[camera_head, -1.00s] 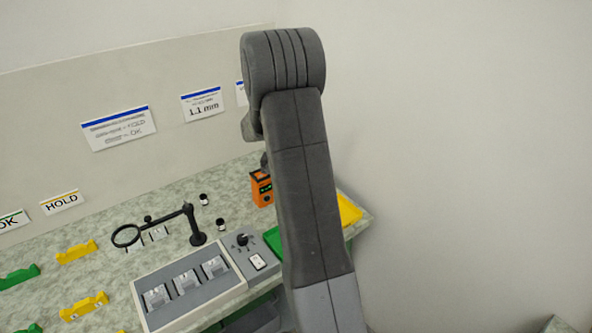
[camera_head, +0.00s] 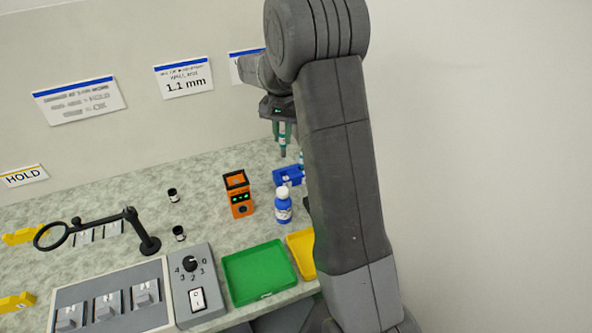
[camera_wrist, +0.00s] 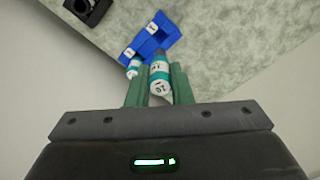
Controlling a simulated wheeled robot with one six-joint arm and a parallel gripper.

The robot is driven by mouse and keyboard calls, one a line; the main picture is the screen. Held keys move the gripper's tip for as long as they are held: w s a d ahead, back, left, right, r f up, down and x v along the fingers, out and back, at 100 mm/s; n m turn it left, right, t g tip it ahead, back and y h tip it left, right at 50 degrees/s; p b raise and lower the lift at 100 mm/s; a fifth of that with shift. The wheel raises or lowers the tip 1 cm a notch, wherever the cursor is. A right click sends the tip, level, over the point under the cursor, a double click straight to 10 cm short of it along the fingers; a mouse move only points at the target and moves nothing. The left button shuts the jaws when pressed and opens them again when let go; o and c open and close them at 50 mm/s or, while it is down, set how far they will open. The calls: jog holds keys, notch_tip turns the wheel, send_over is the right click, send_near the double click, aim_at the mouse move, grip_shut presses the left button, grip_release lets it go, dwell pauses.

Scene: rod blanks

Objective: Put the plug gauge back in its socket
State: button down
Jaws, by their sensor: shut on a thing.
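My gripper (camera_head: 283,138) hangs above the back right of the bench. It is shut on a plug gauge (camera_wrist: 160,78), a white cylinder with teal bands and a dark tip, pointing down in the head view. Below it is a blue socket block (camera_head: 287,177), partly hidden by my arm. In the wrist view, the blue block (camera_wrist: 150,38) lies beyond the held gauge, with white labels on it. A second teal-and-white gauge (camera_wrist: 133,68) stands at the block's left part. In the head view the held gauge's tip appears above the block, apart from it.
A blue bottle (camera_head: 283,206) with a white cap stands in front of the block. An orange device (camera_head: 238,195) is to its left. A green tray (camera_head: 260,272), a yellow tray (camera_head: 302,254) and a magnifier stand (camera_head: 148,243) are nearer. Bench behind the orange device is clear.

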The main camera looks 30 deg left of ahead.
notch_tip(320, 180, down, 10)
jog(key=shift+s+r+p, duration=0.1)
jog(key=shift+r+p, duration=0.15)
jog(key=shift+p, duration=0.35)
jog(key=shift+f, duration=0.1)
jog(key=c, duration=1.3)
grip_release()
notch_tip(320, 180, up, 12)
jog(key=shift+r+b, duration=0.1)
jog(key=shift+b, duration=0.45)
